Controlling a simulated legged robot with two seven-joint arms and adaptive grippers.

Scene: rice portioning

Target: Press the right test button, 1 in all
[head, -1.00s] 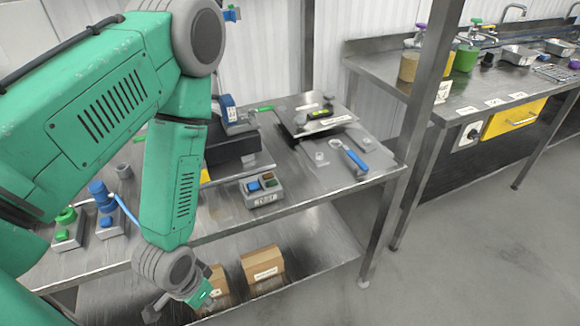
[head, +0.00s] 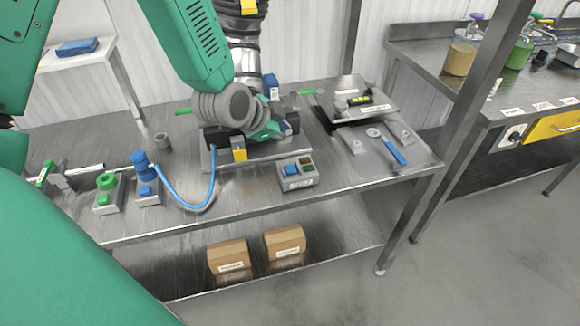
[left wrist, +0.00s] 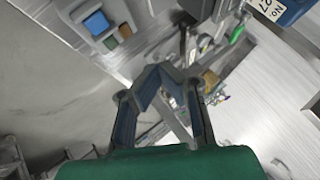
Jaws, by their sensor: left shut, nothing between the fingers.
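A grey button box (head: 297,174) sits near the front edge of the steel table, with a blue button (head: 291,170) at its left and brown and green buttons at its right. The box also shows at upper left in the left wrist view (left wrist: 103,27). My left gripper (head: 280,130) is above and behind the box, in front of a dark machine, apart from the buttons. In the left wrist view its fingers (left wrist: 165,72) are shut and empty. My right gripper is not in view.
A blue hose (head: 190,207) curves across the table. A plate with a blue-handled tool (head: 392,151) lies right of the button box. Two cardboard boxes (head: 229,257) are on the lower shelf. An upright post (head: 455,120) stands at right.

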